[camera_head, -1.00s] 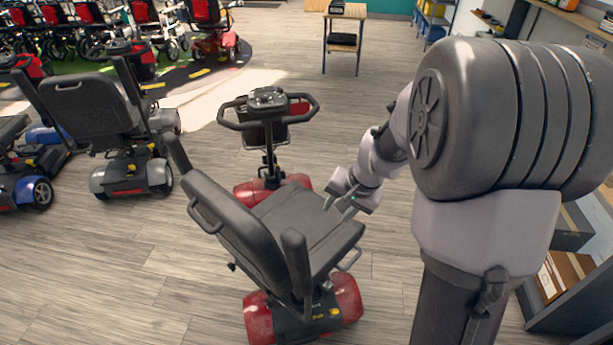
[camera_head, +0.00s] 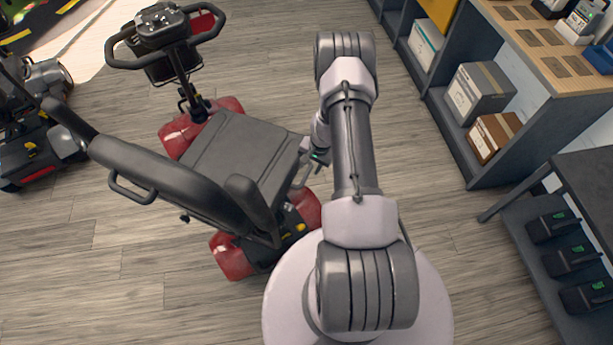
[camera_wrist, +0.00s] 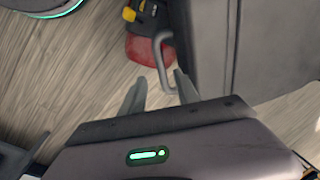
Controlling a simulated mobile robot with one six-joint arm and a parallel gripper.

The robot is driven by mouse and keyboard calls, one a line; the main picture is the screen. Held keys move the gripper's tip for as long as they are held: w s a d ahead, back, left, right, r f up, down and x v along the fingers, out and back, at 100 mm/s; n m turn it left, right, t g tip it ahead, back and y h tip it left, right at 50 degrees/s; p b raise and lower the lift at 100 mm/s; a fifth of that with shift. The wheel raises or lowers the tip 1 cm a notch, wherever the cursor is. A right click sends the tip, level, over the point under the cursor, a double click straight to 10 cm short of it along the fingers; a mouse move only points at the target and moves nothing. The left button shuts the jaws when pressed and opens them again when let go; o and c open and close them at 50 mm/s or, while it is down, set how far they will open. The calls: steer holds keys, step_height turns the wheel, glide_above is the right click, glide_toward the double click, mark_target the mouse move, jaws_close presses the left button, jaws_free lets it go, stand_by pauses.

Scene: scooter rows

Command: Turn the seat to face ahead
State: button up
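The dark grey seat (camera_head: 240,150) sits on a red scooter (camera_head: 232,258) in the head view. Its backrest (camera_head: 165,180) is at the lower left and its front edge points up and right, while the tiller (camera_head: 165,30) stands at the upper left. The seat is turned aside from the tiller. A grey loop handle (camera_head: 303,176) sticks out at the seat's right side. My gripper (camera_head: 318,158) is beside it, partly hidden by my arm. In the wrist view my gripper (camera_wrist: 160,90) is open, with the handle (camera_wrist: 162,60) between or just beyond its fingertips; contact is unclear.
A shelf unit (camera_head: 465,150) with boxes stands at the right, with a dark rack (camera_head: 520,215) of black devices nearer. Another scooter (camera_head: 30,150) is at the left edge. Wood floor (camera_head: 420,215) lies clear between my arm and the shelves.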

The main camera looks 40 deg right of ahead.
mark_target(306, 176)
steer(key=f, duration=0.2)
steer(key=w+f+b, duration=0.1)
steer(key=f, duration=0.3)
steer(key=shift+w+a+f+b, duration=0.15)
steer(key=shift+a+b, duration=0.15)
steer(key=shift+b, duration=0.1)
jaws_close()
stand_by(0.9)
